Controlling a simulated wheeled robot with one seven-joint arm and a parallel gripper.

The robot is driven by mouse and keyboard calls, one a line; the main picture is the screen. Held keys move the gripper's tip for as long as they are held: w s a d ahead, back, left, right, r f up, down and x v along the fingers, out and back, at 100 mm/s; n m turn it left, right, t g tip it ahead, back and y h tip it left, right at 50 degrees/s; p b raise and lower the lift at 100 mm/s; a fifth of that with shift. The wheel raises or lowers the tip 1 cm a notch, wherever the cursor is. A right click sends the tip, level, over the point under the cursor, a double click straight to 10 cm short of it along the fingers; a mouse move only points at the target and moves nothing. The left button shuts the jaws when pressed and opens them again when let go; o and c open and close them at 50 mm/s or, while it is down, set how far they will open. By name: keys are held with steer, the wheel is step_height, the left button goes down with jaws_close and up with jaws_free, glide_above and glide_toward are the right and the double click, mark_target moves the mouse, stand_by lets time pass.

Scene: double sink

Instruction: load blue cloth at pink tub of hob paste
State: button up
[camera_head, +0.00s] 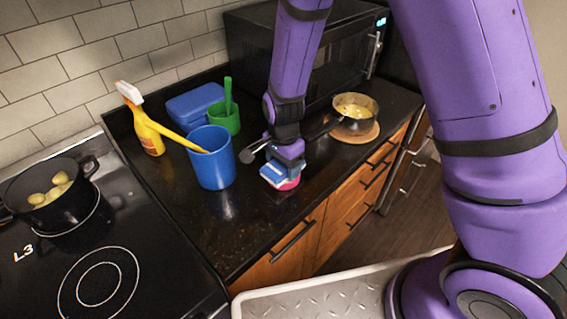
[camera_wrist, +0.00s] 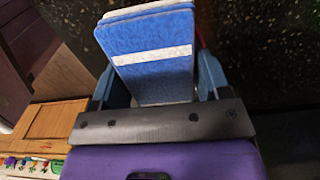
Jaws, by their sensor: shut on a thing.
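The blue cloth (camera_head: 274,172) is a folded pad with a white stripe. My gripper (camera_head: 285,163) is shut on it. In the wrist view the cloth (camera_wrist: 155,65) sits between the two blue fingers of my gripper (camera_wrist: 157,88). The pink tub of hob paste (camera_head: 290,185) stands on the dark worktop right under the cloth, mostly hidden by it and my gripper. Whether cloth and tub touch I cannot tell.
Left of my gripper stand a blue bucket (camera_head: 212,170) with a yellow handle in it, a yellow spray bottle (camera_head: 151,138) and a green pot (camera_head: 226,121). A pan (camera_head: 355,105) on a round board is behind right. The worktop's front edge is close.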

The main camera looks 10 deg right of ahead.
steer(key=shift+r, duration=3.5)
